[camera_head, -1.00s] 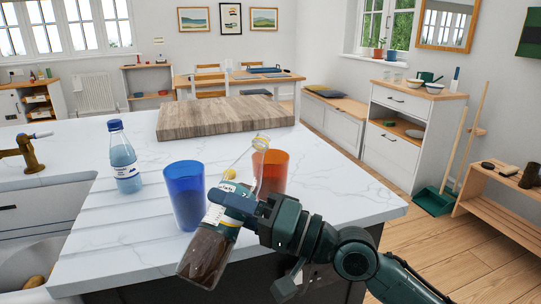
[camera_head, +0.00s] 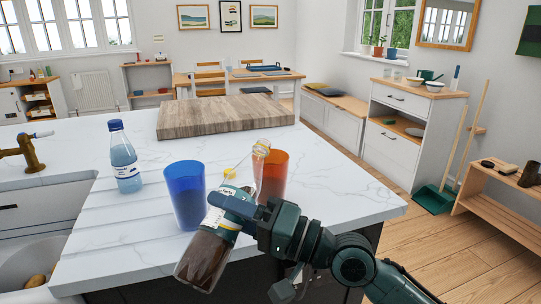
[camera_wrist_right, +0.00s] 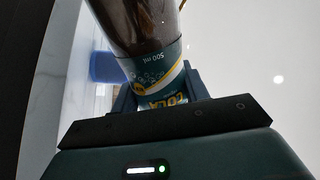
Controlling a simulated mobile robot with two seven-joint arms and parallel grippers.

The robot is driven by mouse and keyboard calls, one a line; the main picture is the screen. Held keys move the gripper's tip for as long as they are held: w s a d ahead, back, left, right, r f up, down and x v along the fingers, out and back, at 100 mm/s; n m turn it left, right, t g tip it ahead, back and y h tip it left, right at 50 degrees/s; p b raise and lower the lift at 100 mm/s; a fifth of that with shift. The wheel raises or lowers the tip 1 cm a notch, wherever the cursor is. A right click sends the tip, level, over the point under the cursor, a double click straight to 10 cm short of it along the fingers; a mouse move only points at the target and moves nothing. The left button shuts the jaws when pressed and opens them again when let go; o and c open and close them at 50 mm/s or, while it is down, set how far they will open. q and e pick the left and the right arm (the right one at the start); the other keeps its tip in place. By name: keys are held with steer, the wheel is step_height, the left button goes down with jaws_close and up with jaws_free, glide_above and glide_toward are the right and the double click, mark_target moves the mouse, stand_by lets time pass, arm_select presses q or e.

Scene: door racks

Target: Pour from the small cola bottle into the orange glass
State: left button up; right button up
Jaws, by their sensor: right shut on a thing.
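The small cola bottle (camera_head: 205,258) is held tilted in my right gripper (camera_head: 232,208), which is shut around its labelled middle. Its dark base points to the lower left, nearer me. Its clear neck slants to the upper right, and the mouth shows at the orange glass's (camera_head: 274,176) rim; I cannot tell whether they touch. Dark cola shows in the base end. The orange glass stands upright on the counter, partly hidden by the bottle and gripper; its inside is hidden. The right wrist view shows the bottle's label (camera_wrist_right: 160,78) between the fingers. My left gripper is not in view.
A blue glass (camera_head: 186,193) stands just left of the bottle. A water bottle (camera_head: 125,160) stands farther left on the white counter (camera_head: 110,235). A wooden board (camera_head: 225,115) lies behind the glasses. The counter right of the orange glass is clear.

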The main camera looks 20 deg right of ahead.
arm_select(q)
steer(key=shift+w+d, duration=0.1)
arm_select(e)
steer(key=shift+r, duration=0.15)
arm_select(q)
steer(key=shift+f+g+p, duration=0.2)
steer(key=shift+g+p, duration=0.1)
steer(key=shift+p, duration=0.1)
arm_select(e)
steer(key=shift+s+r, duration=0.1)
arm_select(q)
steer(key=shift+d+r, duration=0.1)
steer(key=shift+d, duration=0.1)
arm_select(e)
steer(key=shift+r+m, duration=0.1)
steer(key=shift+m, duration=0.2)
arm_select(q)
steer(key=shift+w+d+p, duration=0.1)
steer(key=shift+p, duration=0.35)
arm_select(e)
steer(key=shift+a+r, duration=0.1)
steer(key=shift+m, duration=0.3)
arm_select(q)
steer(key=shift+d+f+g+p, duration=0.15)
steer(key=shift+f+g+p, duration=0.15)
steer(key=shift+p, duration=0.15)
arm_select(e)
steer(key=shift+s+r+t, duration=0.1)
steer(key=shift+r+t, duration=0.1)
steer(key=shift+t, duration=0.1)
